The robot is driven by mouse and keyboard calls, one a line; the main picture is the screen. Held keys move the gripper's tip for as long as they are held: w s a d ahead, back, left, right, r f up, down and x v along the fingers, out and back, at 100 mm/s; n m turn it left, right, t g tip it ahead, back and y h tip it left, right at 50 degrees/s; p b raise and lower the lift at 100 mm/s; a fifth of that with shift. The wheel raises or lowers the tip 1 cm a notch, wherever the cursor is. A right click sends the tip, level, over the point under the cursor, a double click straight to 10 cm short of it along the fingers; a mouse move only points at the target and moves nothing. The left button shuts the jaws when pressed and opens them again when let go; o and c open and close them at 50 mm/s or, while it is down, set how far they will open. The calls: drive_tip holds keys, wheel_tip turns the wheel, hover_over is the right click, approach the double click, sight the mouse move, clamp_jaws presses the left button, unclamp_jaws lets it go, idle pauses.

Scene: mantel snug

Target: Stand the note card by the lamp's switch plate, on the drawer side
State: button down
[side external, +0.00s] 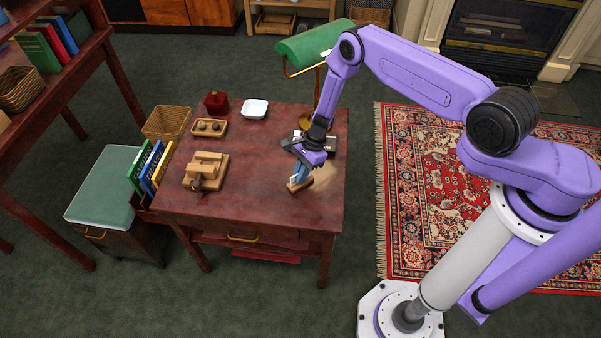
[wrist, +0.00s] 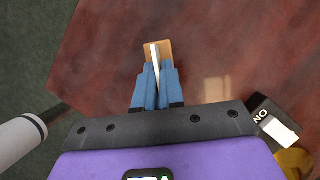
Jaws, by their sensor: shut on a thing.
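The note card (wrist: 154,56) is a thin white card upright in a small wooden block base. In the wrist view my gripper (wrist: 157,72) has its blue fingers closed on either side of the card. In the side view my gripper (side external: 298,178) holds it low over the table near the right edge, with the wooden base (side external: 299,187) at or just above the tabletop; I cannot tell if it touches. The lamp's switch plate (wrist: 272,118), dark with a white part and "ON", lies at the lower right. In the side view the plate (side external: 330,143) is partly behind my gripper, farther from the drawer.
The green-shaded lamp (side external: 313,45) stands at the table's back right. The drawer with its brass handle (side external: 243,238) is at the front. A wooden stand (side external: 206,171), small tray (side external: 207,127), red box (side external: 216,102) and white dish (side external: 255,109) stand left and back. The front middle is clear.

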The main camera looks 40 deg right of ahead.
drive_tip(key=shift+f, duration=0.1)
drive_tip(key=c, duration=1.2)
unclamp_jaws()
drive_tip(key=shift+c, duration=0.2)
